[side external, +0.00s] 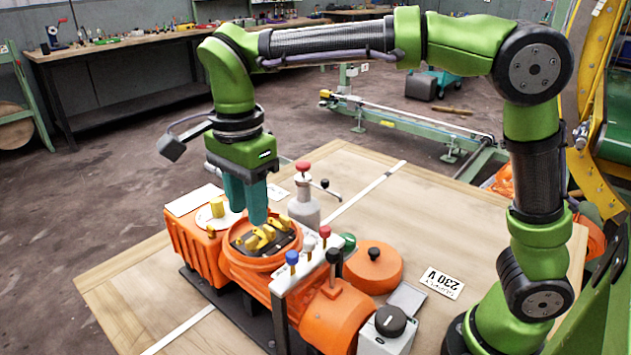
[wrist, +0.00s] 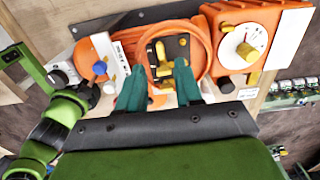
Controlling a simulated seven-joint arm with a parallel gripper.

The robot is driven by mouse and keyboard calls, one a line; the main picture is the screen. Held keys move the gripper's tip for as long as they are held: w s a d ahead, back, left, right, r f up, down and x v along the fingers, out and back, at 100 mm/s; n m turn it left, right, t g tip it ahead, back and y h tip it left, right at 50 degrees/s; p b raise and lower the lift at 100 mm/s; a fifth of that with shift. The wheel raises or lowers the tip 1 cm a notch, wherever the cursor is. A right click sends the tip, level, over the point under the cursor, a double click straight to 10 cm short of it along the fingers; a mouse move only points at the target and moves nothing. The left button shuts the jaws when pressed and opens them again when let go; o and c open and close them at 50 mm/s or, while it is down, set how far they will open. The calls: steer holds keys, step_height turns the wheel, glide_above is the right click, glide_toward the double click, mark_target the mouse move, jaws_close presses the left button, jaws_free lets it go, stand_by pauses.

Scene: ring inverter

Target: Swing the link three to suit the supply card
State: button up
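Several yellow links (side external: 264,238) sit on a dark terminal block inside the round orange housing (side external: 262,265). The block (wrist: 183,47) and a yellow link (wrist: 161,52) also show in the wrist view. Which link is link three I cannot tell. My gripper (side external: 246,212) points down just above the housing. In the wrist view its teal fingers (wrist: 160,83) stand apart at the near side of the block, with nothing clearly held. The fingers hide part of the near links.
A grey bottle-shaped part with a red knob (side external: 303,203) stands close behind the housing. An orange box with a yellow-knobbed dial (side external: 217,208) stands left.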

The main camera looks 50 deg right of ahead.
mark_target(252, 238)
step_height(252, 238, down, 6)
steer(key=shift+r, duration=0.15)
jaws_close()
stand_by(0.3)
